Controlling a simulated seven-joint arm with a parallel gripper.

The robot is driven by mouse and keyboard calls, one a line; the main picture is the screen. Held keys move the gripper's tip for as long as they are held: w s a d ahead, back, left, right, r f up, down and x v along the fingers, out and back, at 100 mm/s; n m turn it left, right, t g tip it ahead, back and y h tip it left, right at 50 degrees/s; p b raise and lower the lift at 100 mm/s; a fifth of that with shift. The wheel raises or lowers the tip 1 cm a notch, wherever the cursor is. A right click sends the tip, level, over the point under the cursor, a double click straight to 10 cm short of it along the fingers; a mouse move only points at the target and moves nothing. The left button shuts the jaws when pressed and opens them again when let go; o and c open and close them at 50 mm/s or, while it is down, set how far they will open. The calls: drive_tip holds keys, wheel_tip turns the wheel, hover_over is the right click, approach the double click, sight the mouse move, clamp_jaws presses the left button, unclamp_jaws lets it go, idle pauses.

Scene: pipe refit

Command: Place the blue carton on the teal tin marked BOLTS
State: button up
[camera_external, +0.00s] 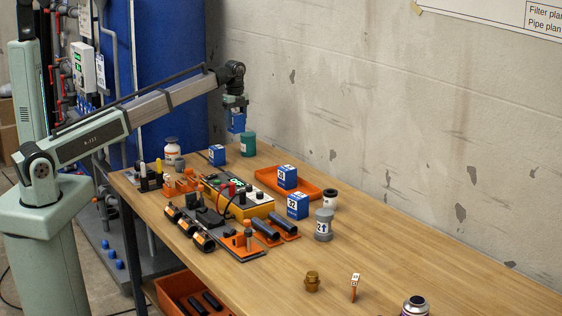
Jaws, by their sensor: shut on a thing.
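My gripper (236,104) is at the far end of the table, pointing down and shut on a blue carton (237,123). The carton hangs in the air. The teal tin (248,146) stands upright on the table just below it and slightly right in the picture. A gap shows between the carton and the tin top. Any marking on the tin is too small to read. Three other blue cartons stand nearby: one left of the tin (217,155), one at the orange tray (287,177) and one in front of that tray (298,206).
A white bottle (172,148) stands left of the tin. A yellow device (256,207), clamps and black tubes crowd the table's middle. The orange tray (318,193), a grey canister (324,226) and a brass fitting (312,282) are nearer. The table's right side is mostly clear.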

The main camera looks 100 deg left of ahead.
drive_tip(key=w+a+r, duration=0.2)
drive_tip(key=a+r, duration=0.4)
drive_tip(key=a, duration=0.4)
hover_over(248, 134)
drive_tip(key=shift+f, duration=5.05)
drive_tip(key=shift+f, duration=0.15)
drive_tip(key=o, duration=1.1)
drive_tip(key=shift+a, duration=0.1)
wheel_tip(248, 134, up, 12)
drive_tip(key=shift+r, duration=0.15)
